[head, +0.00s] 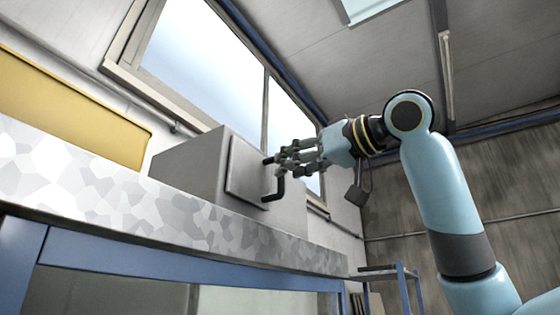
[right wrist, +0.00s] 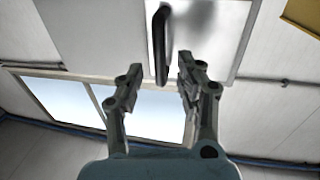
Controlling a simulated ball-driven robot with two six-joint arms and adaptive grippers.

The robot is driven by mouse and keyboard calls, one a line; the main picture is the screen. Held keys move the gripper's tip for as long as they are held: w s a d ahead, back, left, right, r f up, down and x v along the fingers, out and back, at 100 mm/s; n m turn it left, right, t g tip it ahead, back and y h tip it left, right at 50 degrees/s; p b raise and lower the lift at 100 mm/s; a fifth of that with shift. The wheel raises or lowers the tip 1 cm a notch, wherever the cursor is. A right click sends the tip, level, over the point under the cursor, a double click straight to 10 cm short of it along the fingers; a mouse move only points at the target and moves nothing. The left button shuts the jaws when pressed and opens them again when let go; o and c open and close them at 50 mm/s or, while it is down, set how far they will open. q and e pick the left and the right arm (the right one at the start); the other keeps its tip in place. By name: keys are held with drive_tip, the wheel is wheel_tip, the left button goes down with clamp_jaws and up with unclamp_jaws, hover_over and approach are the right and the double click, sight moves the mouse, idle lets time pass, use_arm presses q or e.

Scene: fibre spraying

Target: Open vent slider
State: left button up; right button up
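A grey box (head: 190,165) stands on the speckled counter, with a flat panel (head: 245,175) on its face. A black bar handle (head: 277,190) sticks out from this panel; I take it for the vent slider's handle, but cannot be sure. My right gripper (head: 282,157) is at the panel, by the handle's upper part, which the fingers partly hide. In the right wrist view the gripper (right wrist: 160,72) is open. The dark handle (right wrist: 160,30) there runs between the two fingertips, with gaps on both sides. My left gripper is not in view.
The speckled counter (head: 130,205) has a blue frame (head: 180,262) below. A yellow panel (head: 65,105) is at the left. A window (head: 205,55) is in the wall behind the box. A blue rack (head: 402,285) stands low at the right.

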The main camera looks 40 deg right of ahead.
sight(280, 189)
drive_tip(key=w, duration=0.1)
drive_tip(key=w+p, duration=0.1)
drive_tip(key=w, duration=0.1)
drive_tip(key=shift+w+a, duration=0.2)
drive_tip(key=shift+a, duration=0.15)
drive_tip(key=shift+w, duration=0.1)
clamp_jaws()
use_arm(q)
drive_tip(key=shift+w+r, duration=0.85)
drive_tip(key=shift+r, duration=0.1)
use_arm(e)
drive_tip(key=shift+w+f, duration=0.1)
